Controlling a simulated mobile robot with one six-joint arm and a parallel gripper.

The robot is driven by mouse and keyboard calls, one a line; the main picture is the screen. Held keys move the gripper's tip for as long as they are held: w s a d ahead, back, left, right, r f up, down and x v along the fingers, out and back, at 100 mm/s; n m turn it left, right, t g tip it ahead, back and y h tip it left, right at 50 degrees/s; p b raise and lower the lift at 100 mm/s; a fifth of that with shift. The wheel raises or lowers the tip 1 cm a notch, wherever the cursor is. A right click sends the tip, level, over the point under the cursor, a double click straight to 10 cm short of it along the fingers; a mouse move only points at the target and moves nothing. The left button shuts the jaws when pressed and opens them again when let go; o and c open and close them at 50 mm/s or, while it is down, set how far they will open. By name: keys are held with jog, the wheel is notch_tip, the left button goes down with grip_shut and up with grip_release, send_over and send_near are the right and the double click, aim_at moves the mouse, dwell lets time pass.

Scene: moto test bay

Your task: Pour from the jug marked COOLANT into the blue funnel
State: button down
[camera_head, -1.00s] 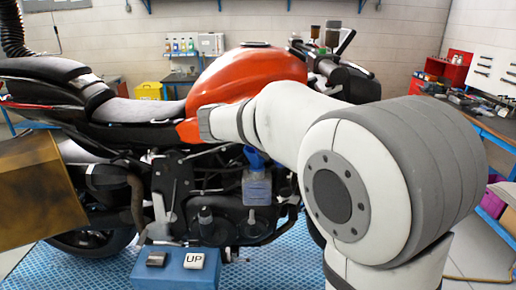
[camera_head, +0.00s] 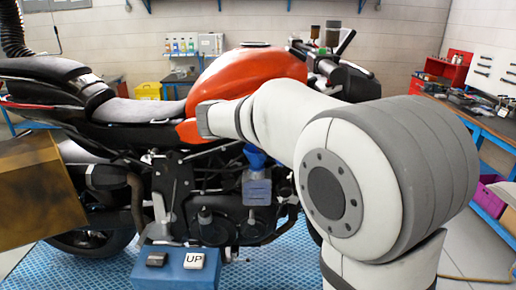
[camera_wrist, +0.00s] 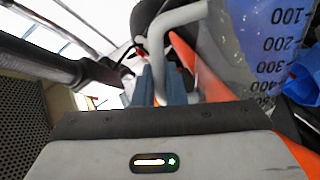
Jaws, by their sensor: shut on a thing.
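The blue funnel (camera_head: 255,157) sits on top of a translucent bottle (camera_head: 257,188) at the motorcycle's side in the head view. A blue piece that looks like the funnel shows at the right edge of the wrist view (camera_wrist: 304,76). A clear jug (camera_wrist: 235,35) with a pale handle and dark volume numbers fills the upper right of the wrist view; no COOLANT mark is readable. My gripper (camera_wrist: 165,85) is shut on the jug's handle. In the head view my arm hides the gripper and jug. I cannot tell the jug's liquid level.
The orange-tanked motorcycle (camera_head: 240,75) stands on a blue mat (camera_head: 105,266). A blue box marked UP (camera_head: 178,278) is in front. A brown box (camera_head: 35,195) is at left. A workbench (camera_head: 490,125) is at right.

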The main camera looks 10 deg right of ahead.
jog(key=f+b, duration=0.1)
jog(key=s+f+m+b, duration=0.1)
jog(key=b, duration=0.1)
jog(key=shift+s+d, duration=0.1)
jog(key=shift+d, duration=0.2)
jog(key=shift+s+d+f+m+t+b, duration=0.2)
jog(key=shift+s+f+m+t+b, duration=0.15)
jog(key=shift+m+b, duration=0.2)
jog(key=shift+s+d+f+m+b, duration=0.15)
jog(key=shift+s+f+m+b, duration=0.25)
jog(key=shift+f+b, duration=0.55)
jog(key=b, duration=0.1)
jog(key=m+b, duration=0.1)
jog(key=shift+s+d+f+m+t+b, duration=0.2)
jog(key=shift+s+f+m+t+b, duration=0.1)
jog(key=shift+s+t+b, duration=0.1)
jog(key=shift+r, duration=0.2)
